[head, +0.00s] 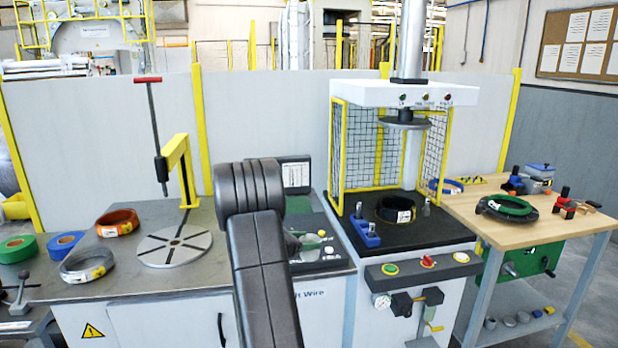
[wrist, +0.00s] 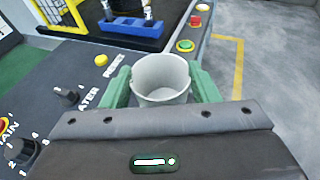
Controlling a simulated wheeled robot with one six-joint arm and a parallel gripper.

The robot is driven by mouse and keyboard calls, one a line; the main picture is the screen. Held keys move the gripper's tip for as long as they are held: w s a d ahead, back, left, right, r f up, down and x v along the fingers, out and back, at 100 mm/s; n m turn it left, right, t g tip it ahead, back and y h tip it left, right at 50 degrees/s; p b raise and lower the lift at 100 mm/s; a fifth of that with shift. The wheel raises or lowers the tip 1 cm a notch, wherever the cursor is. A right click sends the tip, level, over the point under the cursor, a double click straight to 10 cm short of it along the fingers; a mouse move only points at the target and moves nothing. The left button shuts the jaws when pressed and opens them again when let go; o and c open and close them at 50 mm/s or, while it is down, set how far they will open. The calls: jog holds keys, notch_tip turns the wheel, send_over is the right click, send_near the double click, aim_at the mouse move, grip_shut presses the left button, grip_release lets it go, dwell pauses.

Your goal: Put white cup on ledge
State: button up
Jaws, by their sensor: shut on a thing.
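The white cup (wrist: 160,92) is between the two green fingers of my gripper (wrist: 161,84) in the wrist view. The fingers press on its left and right sides, and its open mouth shows. The cup is over or beside the right edge of a dark control panel (wrist: 62,125); its height above it I cannot tell. In the head view my dark arm stands in front of the panel and hides most of the gripper and cup. No surface is clearly marked as the ledge.
The panel carries knobs (wrist: 66,96) and a yellow button (wrist: 101,59). The press (head: 440,228) with its yellow mesh guard and a blue holder (head: 364,231) stands to the right. A wooden table (head: 470,208) is farther right. Open floor (wrist: 275,75) lies right of the cup.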

jog(key=shift+s+d+f+n+t+y, duration=0.3)
jog(key=shift+s+f+n+t+y, duration=0.95)
jog(key=shift+s+f, duration=2.55)
jog(key=shift+s+d+f+n+t+y, duration=0.25)
jog(key=shift+s+f+n+t+y, duration=1.5)
jog(key=shift+f, duration=3.5)
notch_tip(320, 180, up, 12)
jog(key=w+n+y, duration=0.1)
jog(key=y, duration=0.1)
jog(key=shift+w+n, duration=0.25)
jog(key=shift+n, duration=0.15)
jog(key=shift+a+r, duration=0.1)
